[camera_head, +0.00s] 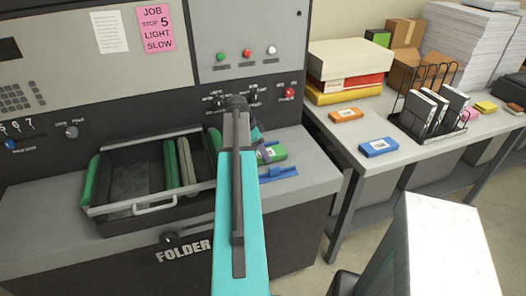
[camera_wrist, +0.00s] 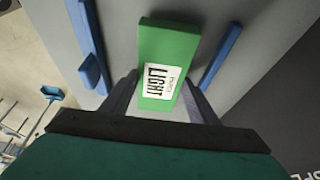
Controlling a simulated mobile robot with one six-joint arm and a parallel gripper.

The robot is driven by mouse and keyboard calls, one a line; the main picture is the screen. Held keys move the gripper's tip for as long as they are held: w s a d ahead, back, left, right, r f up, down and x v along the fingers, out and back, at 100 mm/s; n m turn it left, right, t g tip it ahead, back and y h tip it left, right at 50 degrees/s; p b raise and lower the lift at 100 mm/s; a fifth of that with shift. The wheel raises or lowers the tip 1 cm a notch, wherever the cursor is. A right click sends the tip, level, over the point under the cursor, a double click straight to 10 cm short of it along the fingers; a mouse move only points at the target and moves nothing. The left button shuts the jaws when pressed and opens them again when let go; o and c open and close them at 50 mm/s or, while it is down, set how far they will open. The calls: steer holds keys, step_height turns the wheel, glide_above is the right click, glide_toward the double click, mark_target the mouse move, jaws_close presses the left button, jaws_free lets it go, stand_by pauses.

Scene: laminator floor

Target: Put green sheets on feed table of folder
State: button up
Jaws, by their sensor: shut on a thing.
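My gripper (camera_wrist: 163,98) is shut on a green pack of sheets (camera_wrist: 164,52) with a white label reading LIGHT. The pack also shows in the head view (camera_head: 273,154), partly hidden behind my turquoise arm. It is over the grey top of the folder (camera_head: 183,251), between two blue guides (camera_wrist: 213,66), one on each side in the wrist view. A blue guide also shows in the head view (camera_head: 279,173). I cannot tell whether the pack touches the surface. My fingertips are mostly hidden in the head view.
Left of my arm is an open dark tray with a pale handle (camera_head: 155,206) and green rollers. A side table (camera_head: 340,141) at right holds an orange pack (camera_head: 346,114), a blue pack (camera_head: 379,147), a wire rack (camera_head: 427,123) and stacked boxes. Control panels rise behind.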

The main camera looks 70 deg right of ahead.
steer(key=shift+f, duration=0.3)
steer(key=shift+f, duration=0.15)
steer(key=o, duration=1.2)
steer(key=shift+r, duration=0.25)
steer(key=shift+b+v, duration=1.45)
steer(key=shift+v, duration=4.45)
steer(key=shift+s+a, duration=0.1)
steer(key=shift+s, duration=0.05)
